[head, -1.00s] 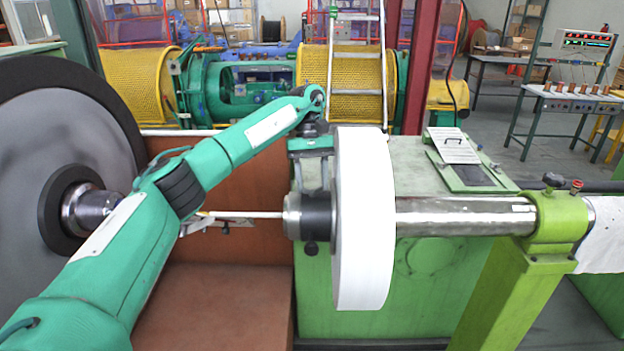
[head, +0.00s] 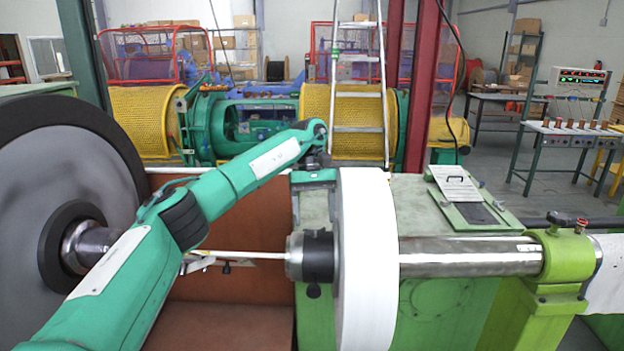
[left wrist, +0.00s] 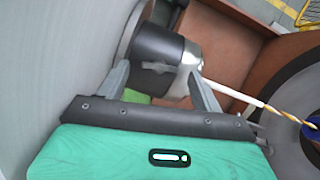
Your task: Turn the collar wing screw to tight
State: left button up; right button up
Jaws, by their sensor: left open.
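The black collar (head: 319,256) sits on the bright horizontal shaft, against the left side of the big white disc (head: 367,262). A small dark knob, probably its wing screw (head: 314,290), shows under the collar. In the left wrist view my open gripper (left wrist: 158,69) faces the black collar (left wrist: 158,47), with one finger to each side and nothing held. A small grey piece on the collar lies between the fingertips; I cannot tell clearly whether it is a screw. My right gripper is out of view.
The white disc is close to the right of my gripper. A thin white rod (head: 250,255) runs left from the collar toward a large grey reel (head: 60,200). A green bearing stand (head: 560,270) holds the shaft's right end. A green cabinet (head: 445,215) stands behind.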

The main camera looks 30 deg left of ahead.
pick_arm(q)
jog(key=p+v, duration=0.4)
jog(key=v, duration=0.8)
jog(key=shift+p, duration=0.35)
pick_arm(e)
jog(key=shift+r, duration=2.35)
